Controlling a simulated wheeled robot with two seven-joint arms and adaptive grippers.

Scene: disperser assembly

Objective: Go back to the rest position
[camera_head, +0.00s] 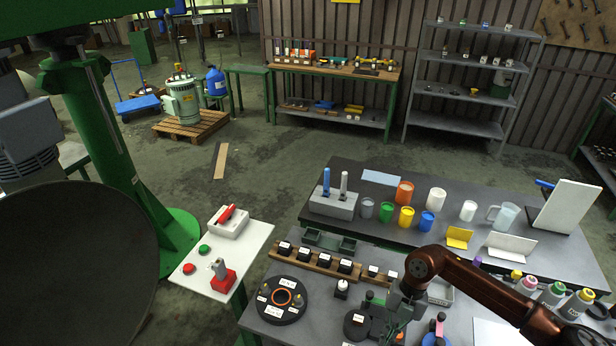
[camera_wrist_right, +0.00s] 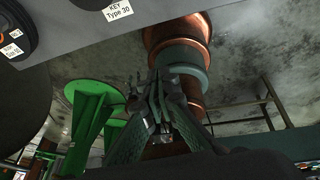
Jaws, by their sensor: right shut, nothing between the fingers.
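My right arm (camera_head: 490,290) is copper-brown and comes in from the lower right of the head view. Its dark gripper (camera_head: 390,322) hangs over the front workbench (camera_head: 325,318), beside a black round fixture (camera_head: 357,325). In the right wrist view the gripper fingers (camera_wrist_right: 160,85) come together at their tips and hold nothing. Part of the gripper is hard to separate from the dark items around it in the head view. My left gripper is not in view.
A wooden rail (camera_head: 318,262) with labelled black blocks and a round black plate (camera_head: 280,300) lie left of the gripper. Bottles (camera_head: 553,292) stand at right. A rear bench holds cups (camera_head: 404,192) and a grey holder (camera_head: 333,203). A white button table (camera_head: 222,250) stands left.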

